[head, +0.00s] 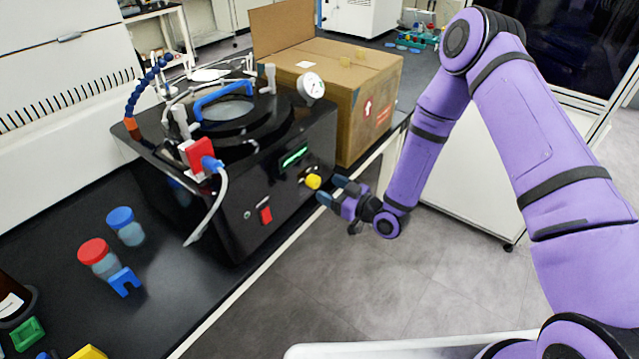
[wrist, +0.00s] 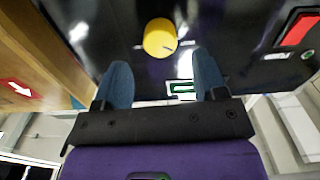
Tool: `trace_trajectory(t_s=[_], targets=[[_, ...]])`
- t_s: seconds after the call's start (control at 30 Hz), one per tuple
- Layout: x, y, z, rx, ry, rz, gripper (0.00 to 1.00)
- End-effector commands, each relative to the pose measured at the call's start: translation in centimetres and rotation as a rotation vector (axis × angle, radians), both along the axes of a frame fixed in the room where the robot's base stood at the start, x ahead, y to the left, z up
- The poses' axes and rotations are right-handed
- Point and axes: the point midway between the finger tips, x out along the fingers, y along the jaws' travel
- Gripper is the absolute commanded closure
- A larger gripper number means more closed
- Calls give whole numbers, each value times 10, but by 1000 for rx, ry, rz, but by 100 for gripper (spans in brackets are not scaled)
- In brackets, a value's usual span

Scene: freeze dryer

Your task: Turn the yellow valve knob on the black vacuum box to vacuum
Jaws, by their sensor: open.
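The black vacuum box (head: 262,170) stands on the dark bench in the head view, with a round lid, a blue handle and a pressure gauge on top. Its yellow valve knob (head: 313,181) sits on the front face, right of the red switch. My gripper (head: 327,190) is in front of the knob, open and empty. In the wrist view the knob (wrist: 160,38) lies beyond the fingertips, roughly between their lines, with a small dark mark on its lower right. The fingers (wrist: 162,75) look apart from it. The label wording around the knob cannot be read.
A cardboard box (head: 342,85) stands on the bench just right of the vacuum box. A red-capped bottle (head: 98,258) and a blue-capped bottle (head: 126,227) stand at the left. A white tube hangs over the box's front left. The floor before the bench is clear.

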Motion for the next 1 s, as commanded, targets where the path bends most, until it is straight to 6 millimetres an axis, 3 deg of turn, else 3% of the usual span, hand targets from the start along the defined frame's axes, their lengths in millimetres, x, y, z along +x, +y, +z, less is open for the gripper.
trace_trajectory(t_s=[0.3,0.67,0.9,1.0], targets=[[23,31,0,0,0,1,35],[27,34,0,0,0,0,35],[26,34,0,-1,1,0,84],[27,34,0,-1,1,0,84]])
